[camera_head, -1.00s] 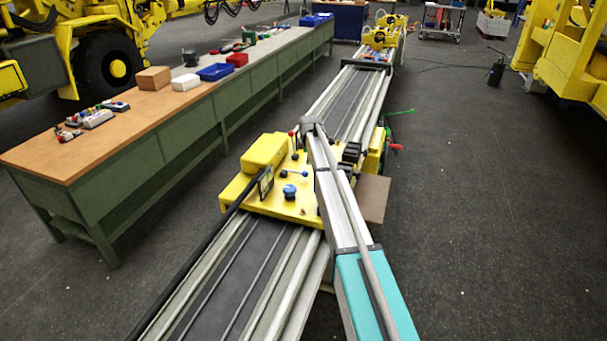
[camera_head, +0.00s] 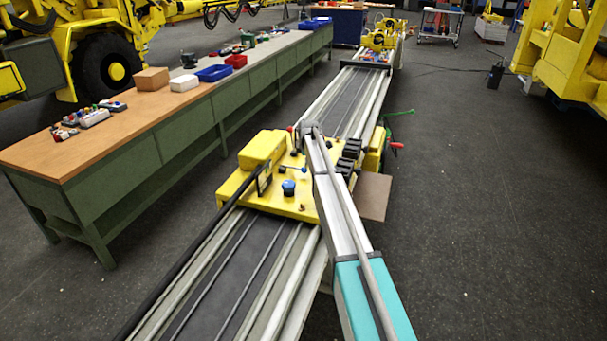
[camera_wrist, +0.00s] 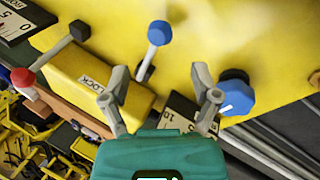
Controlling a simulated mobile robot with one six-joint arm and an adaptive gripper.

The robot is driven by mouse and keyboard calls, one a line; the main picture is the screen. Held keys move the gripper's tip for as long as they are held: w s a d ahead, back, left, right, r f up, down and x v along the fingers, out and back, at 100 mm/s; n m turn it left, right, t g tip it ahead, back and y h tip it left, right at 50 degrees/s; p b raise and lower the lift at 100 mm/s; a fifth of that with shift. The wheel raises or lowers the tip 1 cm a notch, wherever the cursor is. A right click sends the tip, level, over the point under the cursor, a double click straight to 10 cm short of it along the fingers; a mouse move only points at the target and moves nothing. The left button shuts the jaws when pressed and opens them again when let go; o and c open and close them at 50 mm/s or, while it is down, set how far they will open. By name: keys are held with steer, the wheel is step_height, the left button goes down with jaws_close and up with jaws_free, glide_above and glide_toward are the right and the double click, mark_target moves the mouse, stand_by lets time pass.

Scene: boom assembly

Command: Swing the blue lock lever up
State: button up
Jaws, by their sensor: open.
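The lever with a blue ball end (camera_wrist: 159,33) stands over the yellow plate in the wrist view, its grey rod running down to a pivot between my fingers. It shows in the head view as a thin lever (camera_head: 303,169) lying across the yellow carriage. Beside it is a yellow block marked LOCK (camera_wrist: 88,80). My gripper (camera_wrist: 160,84) is open, one finger over the LOCK block and the other near a blue knob (camera_wrist: 238,96). The blue ball is beyond the fingertips, not between them. In the head view the fingers cannot be made out.
The yellow carriage (camera_head: 235,187) sits on long rails (camera_head: 235,265). A green workbench (camera_head: 130,165) stands to the left; open floor (camera_head: 480,220) is at right.

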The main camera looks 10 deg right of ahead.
mark_target(304, 169)
steer(key=shift+b+x, duration=3.15)
steer(key=shift+x, duration=0.55)
jaws_close()
